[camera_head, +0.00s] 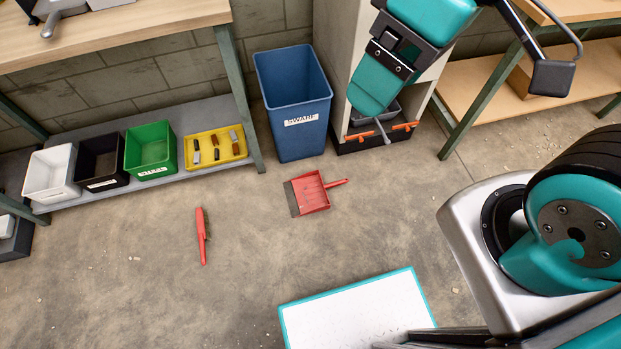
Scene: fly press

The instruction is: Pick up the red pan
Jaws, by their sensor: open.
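The red pan (313,194) is a dustpan lying on the concrete floor near the middle of the view. Its grey lip is on the left and its short red handle points right. My gripper (381,131) is up and to the right of the pan, in front of the pale cabinet. Its two orange-tipped jaws are spread apart with nothing held between them. It is apart from the pan. No part of the pan appears covered.
A blue SWARF bin (294,110) stands just behind the pan. A red-handled brush (202,236) lies to its left. A bench shelf (215,117) with several small bins is at left. A white teal-edged panel (350,312) lies below. Floor around the pan is open.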

